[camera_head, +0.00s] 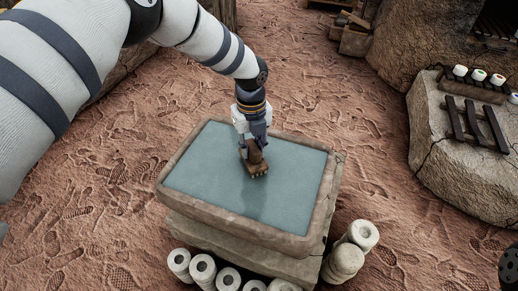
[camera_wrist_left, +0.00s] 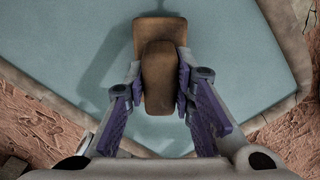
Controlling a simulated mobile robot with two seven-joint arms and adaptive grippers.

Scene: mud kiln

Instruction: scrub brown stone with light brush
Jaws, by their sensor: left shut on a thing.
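My left gripper (camera_head: 252,146) is shut on a brown block-like thing (camera_head: 256,158) above the water-filled stone basin (camera_head: 172,187). In the left wrist view, the left gripper's fingers (camera_wrist_left: 160,92) stand on both sides of a brown block (camera_wrist_left: 158,85). A wider, lighter brown piece (camera_wrist_left: 160,27) shows just beyond it. Small pale knobs show along the lower edge of the brown shape in the head view. I cannot tell which part is stone and which is brush, or whether they are one piece. The right gripper is out of view.
A stone block (camera_head: 440,140) at the right carries a dark rack (camera_head: 476,122) and several small pots (camera_head: 478,75). Footprinted clay ground (camera_head: 100,180) is open at the left.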

